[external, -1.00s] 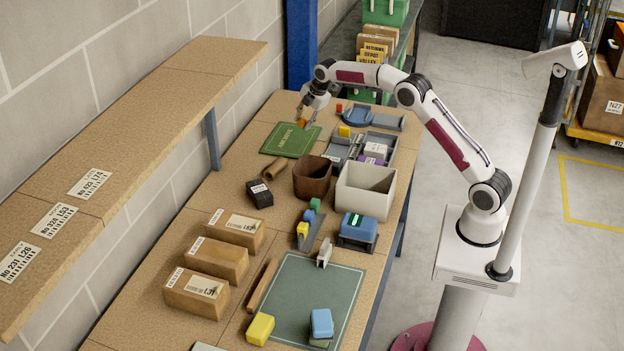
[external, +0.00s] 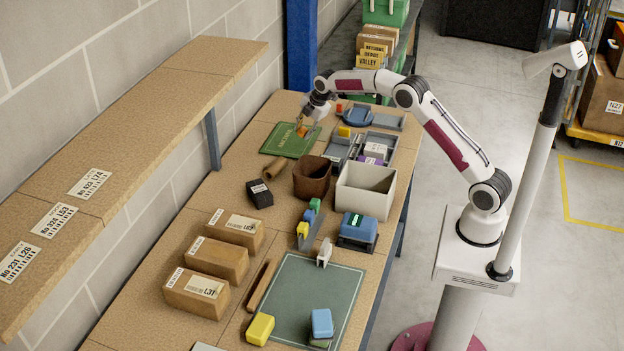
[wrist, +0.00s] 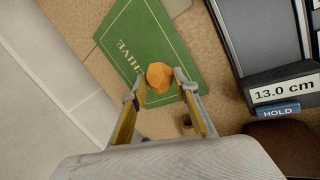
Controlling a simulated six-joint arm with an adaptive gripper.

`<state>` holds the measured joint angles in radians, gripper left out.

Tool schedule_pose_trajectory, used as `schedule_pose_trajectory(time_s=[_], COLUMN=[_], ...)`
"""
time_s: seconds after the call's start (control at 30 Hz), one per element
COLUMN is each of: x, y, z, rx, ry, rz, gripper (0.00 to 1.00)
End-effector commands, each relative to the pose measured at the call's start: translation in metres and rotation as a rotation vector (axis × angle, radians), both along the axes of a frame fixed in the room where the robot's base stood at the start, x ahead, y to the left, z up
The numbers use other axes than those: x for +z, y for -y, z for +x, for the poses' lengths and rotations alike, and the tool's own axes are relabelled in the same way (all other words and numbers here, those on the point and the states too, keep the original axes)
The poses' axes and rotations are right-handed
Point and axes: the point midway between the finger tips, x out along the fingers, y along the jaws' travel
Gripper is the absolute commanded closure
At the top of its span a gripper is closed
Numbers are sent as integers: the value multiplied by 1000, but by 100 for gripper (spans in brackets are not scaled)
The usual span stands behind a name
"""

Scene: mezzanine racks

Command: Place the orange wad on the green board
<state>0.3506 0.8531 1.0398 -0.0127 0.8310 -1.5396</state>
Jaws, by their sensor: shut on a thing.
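The orange wad (wrist: 159,77) is a crumpled lump between the tips of my gripper (wrist: 160,92), which is shut on it. In the external view the wad (external: 302,131) shows under my gripper (external: 305,123), small and partly covered by the fingers. The green board (external: 286,142), lettered ARCHIVE, lies flat on the bench below. In the wrist view the wad overlaps the lower part of the green board (wrist: 150,40). I cannot tell whether the wad touches the board or hangs just above it.
A brown bin (external: 310,180) and a cream bin (external: 362,192) stand nearer the camera. Grey trays (external: 378,145) lie right of the board, with a blue tape dispenser (external: 357,116) behind. A brown roll (external: 275,167) lies in front of the board. A wall shelf (external: 150,130) runs along the left.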

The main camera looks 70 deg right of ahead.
Motion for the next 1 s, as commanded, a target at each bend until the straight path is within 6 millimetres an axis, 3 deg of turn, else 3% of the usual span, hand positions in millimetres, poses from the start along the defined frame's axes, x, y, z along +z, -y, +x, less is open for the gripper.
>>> schedule_pose_trajectory(time_s=[0.33,0.87,0.9,1.0], x=[-34,-40,-40,-40], y=[0,0,0,0], z=[-1,0,0,0], rx=[0,0,0,0], ry=[-3,-1,0,0], rz=[1,0,0,0], gripper=[87,87,63,63])
